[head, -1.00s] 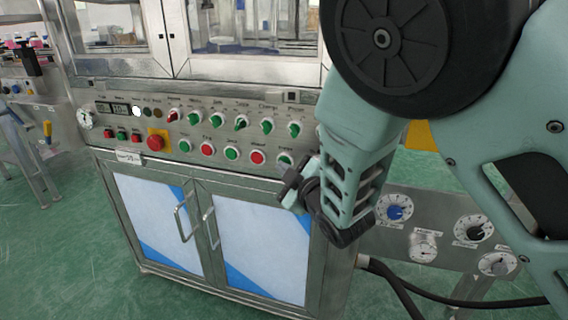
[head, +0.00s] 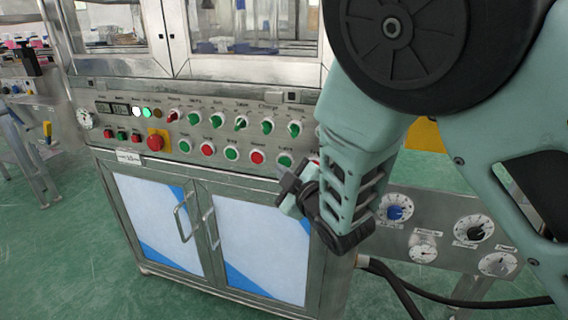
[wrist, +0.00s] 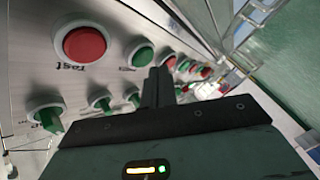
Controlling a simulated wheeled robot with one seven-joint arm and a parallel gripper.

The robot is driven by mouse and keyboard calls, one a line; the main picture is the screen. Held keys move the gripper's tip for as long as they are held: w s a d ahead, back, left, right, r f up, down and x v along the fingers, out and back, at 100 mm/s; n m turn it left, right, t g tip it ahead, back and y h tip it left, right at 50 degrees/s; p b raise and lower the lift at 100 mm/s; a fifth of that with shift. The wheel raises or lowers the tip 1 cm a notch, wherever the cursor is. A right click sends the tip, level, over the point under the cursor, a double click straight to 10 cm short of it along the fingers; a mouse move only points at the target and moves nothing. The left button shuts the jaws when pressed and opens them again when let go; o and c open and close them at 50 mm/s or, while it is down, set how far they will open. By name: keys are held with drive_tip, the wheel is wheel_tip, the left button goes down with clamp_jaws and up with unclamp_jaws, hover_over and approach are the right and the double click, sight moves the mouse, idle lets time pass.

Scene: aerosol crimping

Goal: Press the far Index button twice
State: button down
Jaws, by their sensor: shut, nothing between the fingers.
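The steel control panel (head: 220,130) carries a lower row of red and green push buttons. A green button (head: 285,160) near the right end of the row shows beside my gripper (head: 288,188), with a red button (head: 314,160) partly hidden by it. Labels are too small to read in the head view, so I cannot tell which is the far Index button. In the wrist view, my gripper (wrist: 158,85) is shut and empty. A large red button (wrist: 84,44) and a green button (wrist: 142,57) lie beyond its fingers. Contact with any button cannot be seen.
A row of selector knobs (head: 240,122) runs above the buttons. A red emergency button (head: 155,142) on yellow is at the left. Cabinet doors with handles (head: 210,215) are below. A side plate with dials (head: 440,225) stands right. Green floor is open in front.

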drive_tip(key=shift+s, duration=0.1)
drive_tip(key=s, duration=0.1)
drive_tip(key=s+a, duration=0.1)
drive_tip(key=s, duration=0.2)
drive_tip(key=shift+s+a, duration=0.25)
drive_tip(key=shift+a, duration=0.1)
idle(0.7)
